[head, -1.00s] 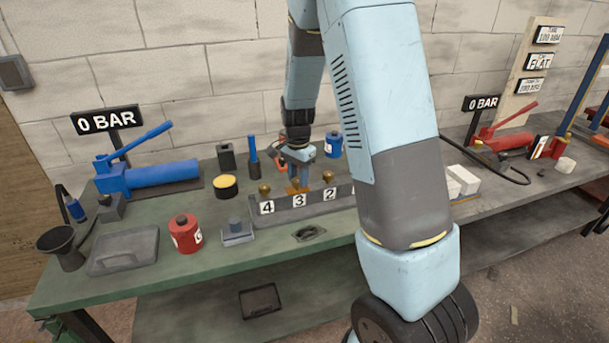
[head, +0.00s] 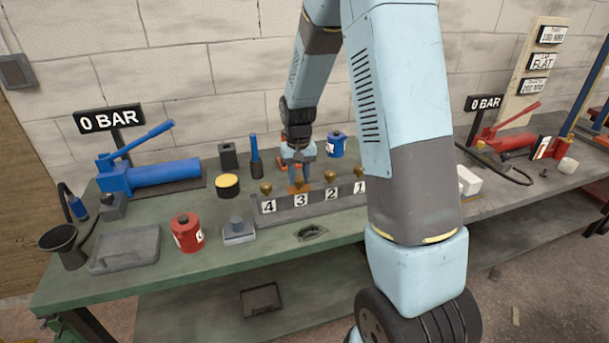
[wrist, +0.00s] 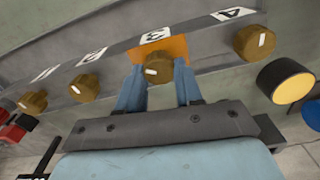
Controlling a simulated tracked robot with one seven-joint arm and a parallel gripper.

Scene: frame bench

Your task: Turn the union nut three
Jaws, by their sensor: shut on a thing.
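Union nut three is a brass knob (wrist: 160,68) with a white mark, beside the "3" label and in front of an orange plate (wrist: 165,46). My gripper (wrist: 159,79) is shut on this nut, one blue finger on each side. In the head view my gripper (head: 299,178) reaches down from behind onto the nut at the "3" label, which its fingers partly hide. The grey manifold block (head: 283,213) carries the labels 4, 3, 2, 1 from left to right.
Nut four (wrist: 254,42) and nut two (wrist: 84,88) stand close on either side. A yellow-topped black can (head: 227,186), a blue can (head: 336,146) and a red can (head: 186,232) stand nearby. Two signs read "0 BAR", one by the blue pump (head: 160,173).

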